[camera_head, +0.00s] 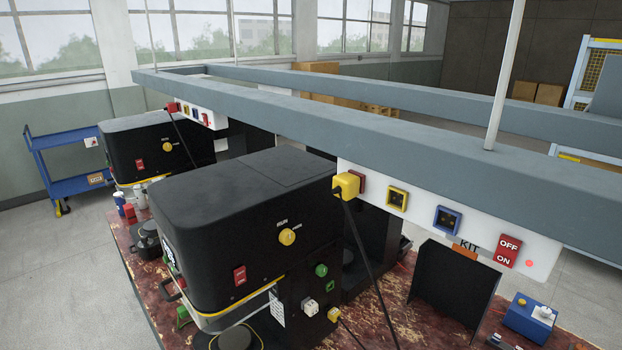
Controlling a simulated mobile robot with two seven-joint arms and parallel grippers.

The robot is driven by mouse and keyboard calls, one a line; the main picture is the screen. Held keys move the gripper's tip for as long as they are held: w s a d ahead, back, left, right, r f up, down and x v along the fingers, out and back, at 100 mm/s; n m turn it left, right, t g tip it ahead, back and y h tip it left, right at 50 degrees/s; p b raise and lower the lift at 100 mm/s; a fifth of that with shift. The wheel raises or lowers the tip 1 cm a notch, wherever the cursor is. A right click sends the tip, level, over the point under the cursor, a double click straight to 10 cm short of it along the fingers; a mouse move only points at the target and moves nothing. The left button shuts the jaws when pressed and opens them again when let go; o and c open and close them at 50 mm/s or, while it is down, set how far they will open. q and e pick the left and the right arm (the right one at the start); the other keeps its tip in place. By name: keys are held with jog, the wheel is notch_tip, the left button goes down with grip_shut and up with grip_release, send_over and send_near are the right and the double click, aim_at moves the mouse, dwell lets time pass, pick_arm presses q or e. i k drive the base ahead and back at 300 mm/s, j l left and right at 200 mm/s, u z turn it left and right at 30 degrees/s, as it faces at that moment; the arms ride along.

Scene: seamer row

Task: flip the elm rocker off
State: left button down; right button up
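No label reading "elm" can be made out, so I cannot tell which rocker is the elm one. A red rocker (507,251) marked OFF above and ON below sits at the right end of the near white socket strip (424,214). An orange tag reading KIT (467,247) is left of it, and a small red light (529,263) glows to its right. A farther white strip (215,121) has small red parts, too small to read. Red switches also show on the near black machine (240,275) and the far black machine (139,163). Neither gripper is in view.
A grey overhead beam (330,120) carries the strips. A yellow plug (346,185) with a hanging black cable is in the near strip. A black panel (455,283) and a blue box (530,317) stand on the worn red bench (385,325). A blue cart (70,165) stands left.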

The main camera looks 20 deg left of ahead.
aim_at(240, 277)
jog(key=u, duration=0.95)
jog(key=j+z, duration=0.1)
jog(key=j, duration=0.3)
jog(key=k+j+z, duration=0.1)
jog(key=j, duration=0.35)
jog(key=k+j+z, duration=0.1)
jog(key=j, duration=0.3)
jog(key=k+j, duration=0.1)
jog(key=j, duration=0.3)
jog(key=z, duration=0.05)
